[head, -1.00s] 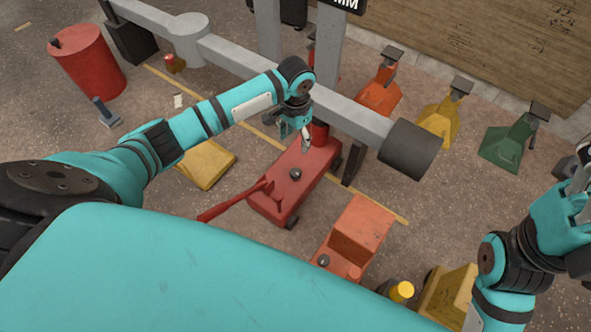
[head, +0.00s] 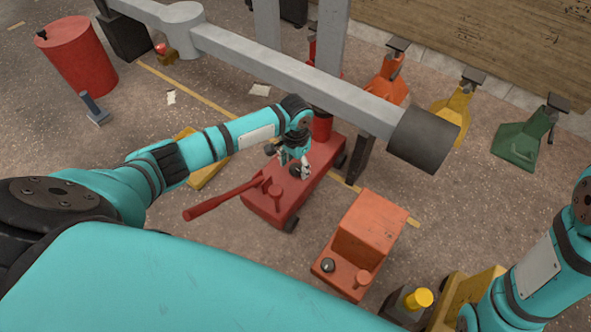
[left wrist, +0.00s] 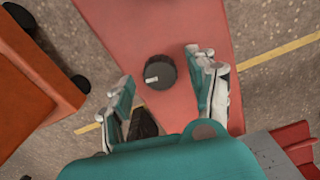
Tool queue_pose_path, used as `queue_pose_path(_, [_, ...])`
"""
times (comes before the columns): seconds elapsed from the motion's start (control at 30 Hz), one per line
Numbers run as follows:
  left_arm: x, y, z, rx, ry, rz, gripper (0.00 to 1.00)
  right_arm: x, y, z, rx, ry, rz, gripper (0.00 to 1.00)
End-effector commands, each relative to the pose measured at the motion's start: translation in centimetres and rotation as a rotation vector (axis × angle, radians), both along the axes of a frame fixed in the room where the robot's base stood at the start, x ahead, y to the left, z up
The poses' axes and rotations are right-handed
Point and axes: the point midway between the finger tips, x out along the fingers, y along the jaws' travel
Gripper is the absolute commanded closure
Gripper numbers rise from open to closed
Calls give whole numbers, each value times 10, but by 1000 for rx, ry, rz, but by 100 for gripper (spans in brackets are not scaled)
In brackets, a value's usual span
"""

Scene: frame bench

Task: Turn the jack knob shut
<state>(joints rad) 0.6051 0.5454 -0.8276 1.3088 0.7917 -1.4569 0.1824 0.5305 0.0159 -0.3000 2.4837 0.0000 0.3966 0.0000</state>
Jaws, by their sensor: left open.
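The red floor jack (head: 318,155) stands below the grey beam. Its dark round knob (left wrist: 160,72), with a pale mark on its top, shows fully in the left wrist view. In the head view the knob (head: 295,169) is partly hidden by my left gripper (head: 294,166). My left gripper is open and points down over the jack. In the left wrist view its fingers stand on either side of the knob (left wrist: 161,70), with visible gaps. I cannot tell how deep the fingertips reach. My right arm is at the right edge; its gripper is out of the picture.
The jack's red handle (head: 212,202) sticks out to the left. An orange unit (head: 372,225) with its own black knob (head: 328,265) stands to the right. The grey beam (head: 290,65) crosses behind the jack. Orange, yellow and green stands line the wall.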

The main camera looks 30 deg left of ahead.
Motion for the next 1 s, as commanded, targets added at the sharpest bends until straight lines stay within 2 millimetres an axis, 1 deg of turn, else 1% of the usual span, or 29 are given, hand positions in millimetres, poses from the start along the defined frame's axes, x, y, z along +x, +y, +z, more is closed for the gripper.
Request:
queue_pose_path(0.03, [0,0,-5,0,0,0,41,-3,0,-1,0,-10,0,43])
queue_pose_path(0.1, [0,0,-6,0,0,0,41,-4,0,0,0,-13,-1,43])
queue_pose_path(0.37, [0,0,-6,0,0,0,41,-4,0,2,-1,-14,-1,43])
queue_pose_path(0.47, [0,0,-6,0,0,0,52,-4,0,2,-1,-14,-1,43])
queue_pose_path(0.8, [0,0,-6,0,0,0,96,-4,0,1,-1,-14,0,43])
queue_pose_path(1.0, [0,0,-4,0,1,-10,96,-5,0,5,1,-17,1,43])
